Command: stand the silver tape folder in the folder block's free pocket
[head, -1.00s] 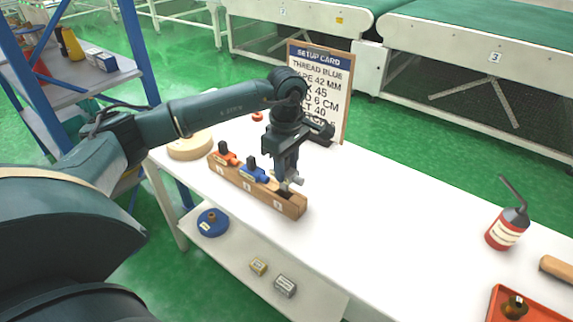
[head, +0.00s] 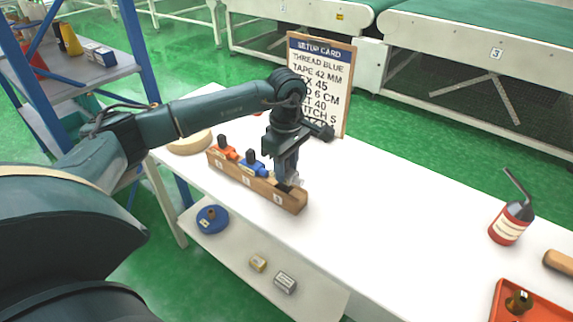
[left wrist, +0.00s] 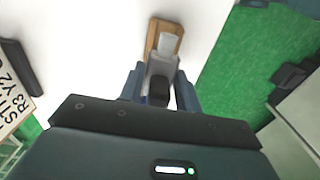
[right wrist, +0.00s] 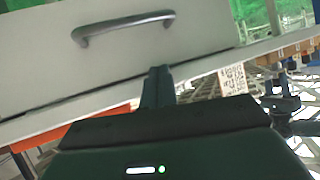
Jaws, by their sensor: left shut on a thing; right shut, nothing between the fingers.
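The wooden folder block (head: 235,181) lies along the front edge of the white table, with an orange folder (head: 226,152) in its left pocket and a blue folder (head: 252,168) in its middle pocket. My left gripper (head: 284,181) is shut on the silver tape folder (head: 294,181) at the right-hand pocket. In the left wrist view the silver folder (left wrist: 166,45) lies between the fingers, over the end of the block (left wrist: 151,40). The fingers hide much of it, and I cannot tell how deep it sits. My right gripper (right wrist: 158,86) is shut and empty.
A setup card (head: 322,75) stands behind the left arm. A red bottle (head: 510,222) and an orange tray (head: 540,309) are at the right. A blue spool (head: 212,219) is on the lower shelf. The table's middle is clear. A pale panel with a handle (right wrist: 125,25) faces my right gripper.

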